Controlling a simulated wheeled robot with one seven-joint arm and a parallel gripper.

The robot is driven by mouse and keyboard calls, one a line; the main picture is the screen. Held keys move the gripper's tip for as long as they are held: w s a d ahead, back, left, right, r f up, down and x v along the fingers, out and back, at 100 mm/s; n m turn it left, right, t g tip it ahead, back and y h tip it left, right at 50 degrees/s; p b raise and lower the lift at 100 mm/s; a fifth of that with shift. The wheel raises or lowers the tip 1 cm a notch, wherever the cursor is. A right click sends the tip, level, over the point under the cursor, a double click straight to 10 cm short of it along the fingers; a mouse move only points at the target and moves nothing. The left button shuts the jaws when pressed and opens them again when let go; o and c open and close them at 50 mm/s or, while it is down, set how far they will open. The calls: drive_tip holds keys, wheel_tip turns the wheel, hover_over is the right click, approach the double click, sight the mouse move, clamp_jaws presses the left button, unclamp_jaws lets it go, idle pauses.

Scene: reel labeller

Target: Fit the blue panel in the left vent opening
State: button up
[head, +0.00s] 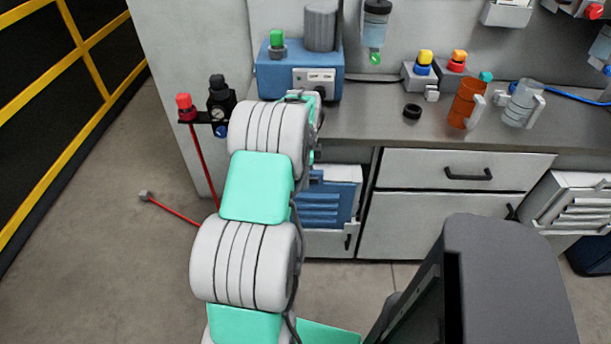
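The blue panel (329,203) has horizontal slats and stands roughly upright in front of the cabinet under the workbench, left of the drawers. My arm covers its left side. A pale frame or surface shows just above it, but the left vent opening cannot be made out. I cannot tell whether the panel is seated or held in front of the cabinet. My arm reaches forward to the bench edge and bends down there. My gripper (312,179) is at the panel's upper left, mostly hidden behind my arm links. Its fingers cannot be made out.
The workbench (370,128) carries a blue machine (272,80), an orange mug (466,103), a clear mug (522,104) and a black ring (412,111). A white slatted panel (575,208) is at the right. A red rod (202,165) stands left of my arm. The floor at left is mostly clear.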

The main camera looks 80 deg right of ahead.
drive_tip(key=shift+o, duration=0.6)
drive_tip(key=shift+w+d+r, duration=0.15)
drive_tip(key=shift+d+r, duration=0.5)
drive_tip(key=shift+r+h, duration=0.1)
drive_tip(key=shift+h, duration=0.2)
drive_tip(key=r, duration=0.6)
drive_tip(key=shift+a+r, duration=0.1)
drive_tip(key=shift+a, duration=0.3)
drive_tip(key=shift+r, duration=0.15)
drive_tip(key=shift+a, duration=0.1)
